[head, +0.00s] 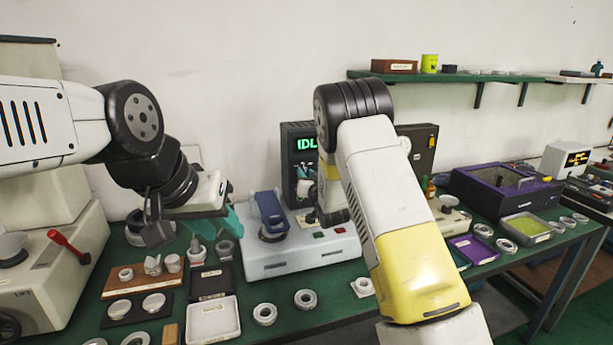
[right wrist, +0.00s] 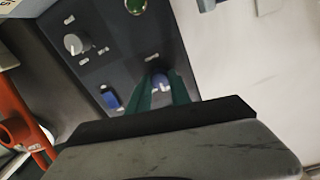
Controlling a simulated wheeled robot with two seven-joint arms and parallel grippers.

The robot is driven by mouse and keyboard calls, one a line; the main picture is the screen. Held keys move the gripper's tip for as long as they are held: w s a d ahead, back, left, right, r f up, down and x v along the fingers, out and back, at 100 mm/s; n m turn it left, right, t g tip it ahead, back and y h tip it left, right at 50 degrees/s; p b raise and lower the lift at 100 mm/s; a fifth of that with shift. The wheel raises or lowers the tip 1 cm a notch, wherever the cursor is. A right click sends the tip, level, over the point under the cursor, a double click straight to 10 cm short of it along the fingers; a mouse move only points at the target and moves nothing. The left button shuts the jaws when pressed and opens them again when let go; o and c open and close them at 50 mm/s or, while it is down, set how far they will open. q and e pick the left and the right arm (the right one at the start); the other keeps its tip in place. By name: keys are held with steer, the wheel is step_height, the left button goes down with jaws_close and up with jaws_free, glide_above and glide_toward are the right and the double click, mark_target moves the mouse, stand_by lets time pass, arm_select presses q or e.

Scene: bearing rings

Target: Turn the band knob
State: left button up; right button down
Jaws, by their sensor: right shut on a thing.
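The dark control panel (head: 299,150) with a lit green display stands behind the grey machine. In the head view my right forearm hides part of the panel. My left gripper (head: 228,222) hangs over the left part of the bench; its opening is unclear.
The grey machine (head: 288,262) with a blue clamp (head: 270,212) stands below the panel. Several rings and a white tray (head: 212,320) lie in front. A red-handled press (head: 50,275) is at left. A purple box (head: 505,188) is at right.

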steer(key=shift+n, duration=5)
steer(key=c, duration=1.2)
jaws_free()
steer(key=shift+s, duration=0.1)
steer(key=v, duration=0.7)
steer(key=shift+s+d+f, duration=0.1)
steer(key=shift+s+d, duration=0.1)
steer(key=shift+s, duration=0.15)
